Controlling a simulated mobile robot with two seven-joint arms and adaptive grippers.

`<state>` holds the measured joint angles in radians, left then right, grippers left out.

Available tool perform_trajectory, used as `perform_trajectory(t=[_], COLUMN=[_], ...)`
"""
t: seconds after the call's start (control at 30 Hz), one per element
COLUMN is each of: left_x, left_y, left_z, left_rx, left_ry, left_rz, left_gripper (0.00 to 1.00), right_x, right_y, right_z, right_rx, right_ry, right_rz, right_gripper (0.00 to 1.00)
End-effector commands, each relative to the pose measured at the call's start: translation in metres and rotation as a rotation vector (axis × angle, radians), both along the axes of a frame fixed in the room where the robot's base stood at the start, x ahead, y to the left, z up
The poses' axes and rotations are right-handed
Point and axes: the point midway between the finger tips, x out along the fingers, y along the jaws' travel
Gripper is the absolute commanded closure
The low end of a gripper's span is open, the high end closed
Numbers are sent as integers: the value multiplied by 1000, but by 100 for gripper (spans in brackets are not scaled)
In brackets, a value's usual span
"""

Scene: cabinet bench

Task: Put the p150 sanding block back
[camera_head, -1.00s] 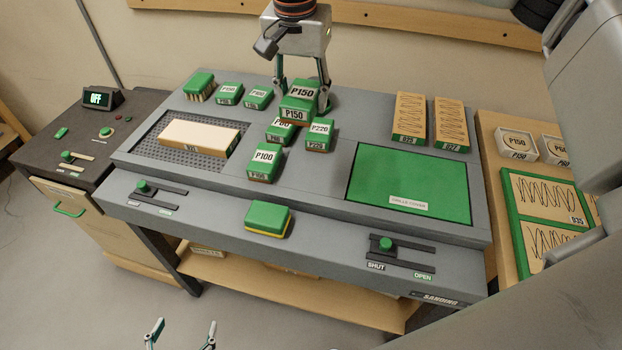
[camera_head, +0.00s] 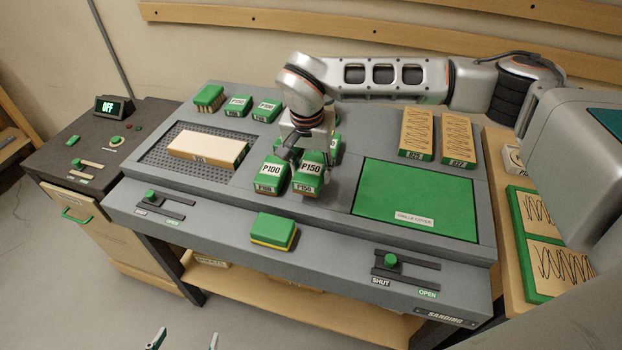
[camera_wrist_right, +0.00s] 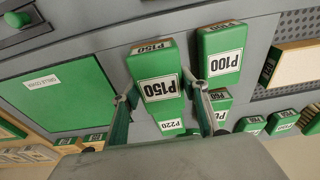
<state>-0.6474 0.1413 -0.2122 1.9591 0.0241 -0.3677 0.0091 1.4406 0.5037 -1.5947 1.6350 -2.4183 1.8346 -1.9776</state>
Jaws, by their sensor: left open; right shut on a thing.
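The P150 sanding block (camera_head: 311,172) is green on top with a tan base and a white label. My right gripper (camera_head: 303,160) is shut on it, just right of the P100 block (camera_head: 270,176) on the grey bench. In the right wrist view the P150 block (camera_wrist_right: 157,78) sits between the two fingers of my right gripper (camera_wrist_right: 160,92). I cannot tell whether its base touches the bench. My left gripper (camera_head: 184,340) is open and empty at the bottom edge of the head view, low in front of the bench.
The P220 block (camera_wrist_right: 170,121) is partly hidden behind the P150 block. A green grille cover (camera_head: 415,195) lies to the right. A board (camera_head: 207,146) lies on the perforated grille at left. A green and yellow block (camera_head: 273,231) sits at the front edge, with sliders either side.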

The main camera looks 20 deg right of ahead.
Motion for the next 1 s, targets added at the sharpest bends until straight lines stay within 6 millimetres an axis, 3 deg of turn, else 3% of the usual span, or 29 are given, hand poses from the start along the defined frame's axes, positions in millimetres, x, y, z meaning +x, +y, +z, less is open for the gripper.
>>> perform_trajectory(t=[0.27, 0.67, 0.7, 0.73, 1.0], left_x=[0, 1, 1, 1, 1], left_y=[0, -1, -1, -1, -1], left_z=[2, 2, 3, 3, 3], left_rx=[-1, -3, -3, -3, -3], left_ry=[-1, -3, -3, -3, -3], left_rz=[0, 1, 1, 1, 1], left_gripper=[21, 21, 21, 21, 21], right_x=[-1, 0, -1, -1, -1], right_y=[1, 0, 0, 0, 0], right_z=[-34, -39, -39, -39, -38], right_rx=[1, 0, 0, 0, 0], right_ry=[3, 1, 1, 1, 1], right_rz=[0, 1, 1, 1, 1], right_gripper=[76, 76, 46, 39, 39])
